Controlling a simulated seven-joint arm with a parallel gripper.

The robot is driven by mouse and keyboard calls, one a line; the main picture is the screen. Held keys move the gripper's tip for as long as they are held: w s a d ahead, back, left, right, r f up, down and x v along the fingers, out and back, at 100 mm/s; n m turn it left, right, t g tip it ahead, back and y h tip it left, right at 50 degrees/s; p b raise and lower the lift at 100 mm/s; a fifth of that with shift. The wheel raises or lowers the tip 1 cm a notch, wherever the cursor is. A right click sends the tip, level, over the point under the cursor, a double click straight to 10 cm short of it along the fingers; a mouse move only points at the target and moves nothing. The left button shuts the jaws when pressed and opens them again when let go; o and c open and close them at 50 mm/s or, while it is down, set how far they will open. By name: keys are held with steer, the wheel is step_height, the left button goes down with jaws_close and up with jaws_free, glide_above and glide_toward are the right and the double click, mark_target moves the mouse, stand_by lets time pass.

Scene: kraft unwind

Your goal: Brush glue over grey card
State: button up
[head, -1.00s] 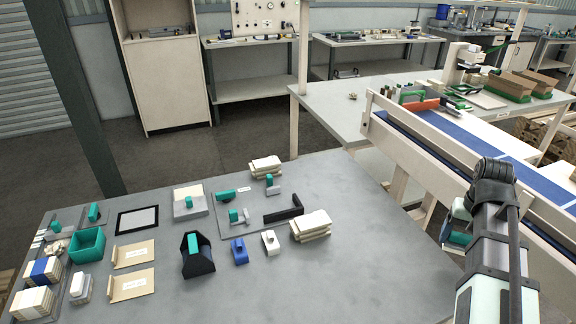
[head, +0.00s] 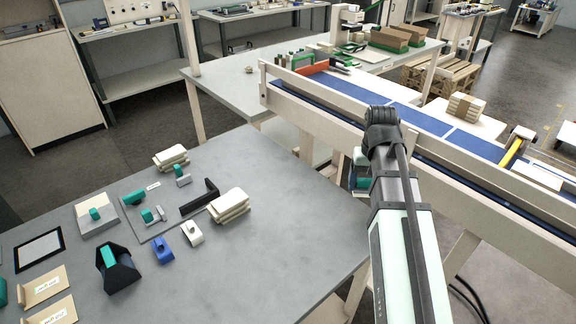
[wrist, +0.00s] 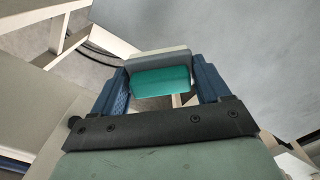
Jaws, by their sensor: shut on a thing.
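My gripper (wrist: 160,78) is shut on a brush-like tool with a teal block handle (wrist: 160,82) and a pale grey body. The tool also shows partly in the head view (head: 361,181), beside my arm and off the right edge of the grey table (head: 270,265); my arm hides much of it. A grey sheet in a black frame (head: 39,250) lies flat at the table's left. It may be the grey card, but I cannot be sure. No glue can be made out.
A black holder with a teal block (head: 117,268), blue (head: 163,250) and white (head: 192,234) blocks, a black angle piece (head: 199,198) and a pale stack (head: 229,206) stand on the table. Its front right is clear. A blue-belted conveyor (head: 345,95) runs behind my arm.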

steer(key=w+a+n, duration=0.2)
steer(key=w+a, duration=0.2)
steer(key=a, duration=1.2)
steer(key=w+a+n, duration=0.2)
steer(key=w+a, duration=0.2)
steer(key=a, duration=1.2)
steer(key=s+a+n, duration=0.1)
steer(key=s+a, duration=0.4)
steer(key=a, duration=1)
steer(key=s+a+n, duration=0.1)
steer(key=s+a, duration=0.5)
steer(key=a, duration=0.9)
steer(key=s+a+n, duration=0.1)
steer(key=s+a, duration=0.5)
steer(key=a, duration=0.9)
steer(key=shift+n, duration=0.4)
steer(key=s+a+n, duration=0.1)
steer(key=s+a, duration=0.9)
steer(key=a, duration=0.1)
steer(key=shift+f, duration=2.85)
steer(key=shift+f, duration=0.5)
